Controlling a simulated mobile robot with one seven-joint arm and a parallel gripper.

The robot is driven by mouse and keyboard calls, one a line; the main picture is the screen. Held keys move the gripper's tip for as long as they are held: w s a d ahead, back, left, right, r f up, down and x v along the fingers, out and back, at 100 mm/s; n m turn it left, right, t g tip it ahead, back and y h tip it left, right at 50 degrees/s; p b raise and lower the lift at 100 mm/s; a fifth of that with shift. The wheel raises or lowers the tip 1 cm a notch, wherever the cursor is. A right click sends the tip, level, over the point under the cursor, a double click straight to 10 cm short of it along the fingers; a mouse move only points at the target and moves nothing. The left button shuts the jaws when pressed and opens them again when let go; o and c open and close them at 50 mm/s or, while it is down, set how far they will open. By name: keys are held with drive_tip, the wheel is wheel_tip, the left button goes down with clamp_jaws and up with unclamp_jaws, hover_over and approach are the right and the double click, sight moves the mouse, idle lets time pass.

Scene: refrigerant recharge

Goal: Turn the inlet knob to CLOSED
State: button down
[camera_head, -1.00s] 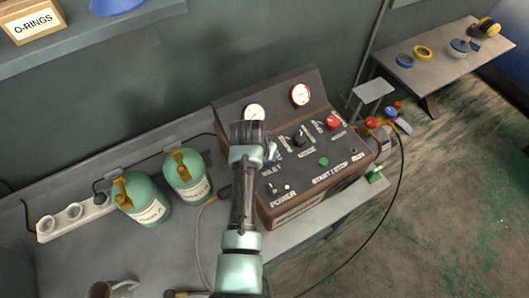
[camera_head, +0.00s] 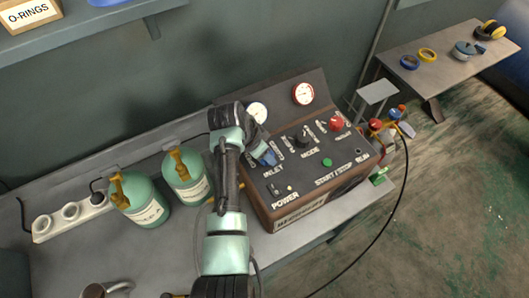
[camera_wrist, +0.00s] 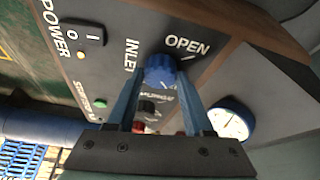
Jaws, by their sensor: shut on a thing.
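The blue inlet knob (camera_wrist: 159,68) sits on the dark sloped panel of the recharge machine (camera_head: 300,210), beside the INLET and OPEN labels in the wrist view. My gripper (camera_wrist: 159,84) has its two blue fingers on either side of the knob, shut on it. In the head view my gripper (camera_head: 264,156) reaches the panel's left part, and the arm hides some of that area. A white mark shows on the knob's edge, but I cannot tell which way the knob points. No CLOSED label is readable in the wrist view.
A black mode knob (camera_head: 303,138), a red knob (camera_head: 336,124) and a green start/stop button (camera_head: 327,162) lie right of the inlet knob. Two gauges stand behind. Two green cylinders (camera_head: 140,199) stand on the bench to the left.

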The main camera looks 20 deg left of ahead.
idle(0.3)
drive_tip(key=shift+c, duration=1.5)
unclamp_jaws()
drive_tip(key=b+v, duration=0.2)
drive_tip(key=v, duration=1.1)
